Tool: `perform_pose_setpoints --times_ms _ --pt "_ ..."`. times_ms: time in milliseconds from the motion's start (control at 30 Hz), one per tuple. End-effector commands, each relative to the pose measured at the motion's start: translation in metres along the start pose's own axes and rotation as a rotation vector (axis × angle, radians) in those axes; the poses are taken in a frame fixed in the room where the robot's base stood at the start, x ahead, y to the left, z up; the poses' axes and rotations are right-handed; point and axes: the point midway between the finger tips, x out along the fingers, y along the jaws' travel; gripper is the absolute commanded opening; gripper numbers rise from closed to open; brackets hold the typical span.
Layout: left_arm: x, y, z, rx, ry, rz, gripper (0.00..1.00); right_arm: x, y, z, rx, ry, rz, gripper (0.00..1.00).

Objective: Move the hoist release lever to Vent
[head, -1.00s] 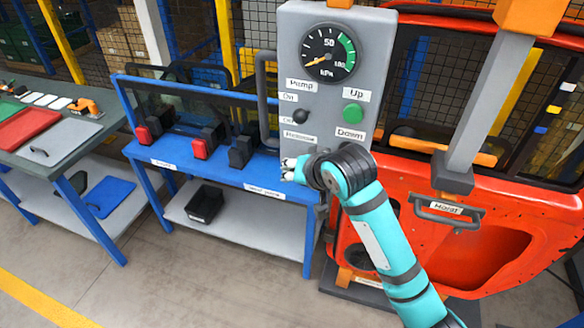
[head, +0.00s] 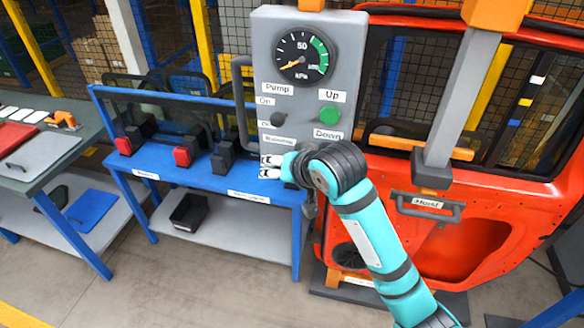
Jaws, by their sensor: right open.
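The grey control panel (head: 262,60) stands upright at the centre of the head view, with a dial gauge (head: 303,56) whose needle points low left. Below the gauge are a dark pump knob (head: 278,119), a green button (head: 329,114) under the label "Up", and a "Down" label. A blurred label (head: 278,139), seemingly "Release", sits low on the left. The release lever cannot be made out; my right gripper and wrist cover the panel just below that label. My right gripper (head: 270,167) is open, its pale fingers pointing left. My left gripper is out of view.
A blue bench (head: 170,165) with red and black clamps stands left of the panel. To the right are an orange-red door (head: 470,250) and a grey hoist post (head: 455,110) with a handle (head: 428,206) marked "Hoist". Grey floor lies in front.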

Motion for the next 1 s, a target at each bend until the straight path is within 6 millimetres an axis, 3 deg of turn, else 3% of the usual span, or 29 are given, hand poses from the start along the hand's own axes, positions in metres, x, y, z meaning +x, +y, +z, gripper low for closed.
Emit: perform_pose_setpoints --times_ms 300,500,667,1000 --pt "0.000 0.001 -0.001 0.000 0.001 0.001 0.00 -0.067 0.001 -0.002 0.000 0.009 -0.002 0.47" --pt "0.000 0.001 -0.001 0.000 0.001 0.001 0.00 -0.098 0.001 -0.003 0.001 0.010 -0.002 0.47" --pt "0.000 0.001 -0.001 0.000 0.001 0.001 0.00 -0.108 0.002 -0.003 0.001 0.008 0.000 0.47" --pt "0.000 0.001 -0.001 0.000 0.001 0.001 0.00 -0.109 0.002 -0.002 0.001 0.007 0.000 0.47"
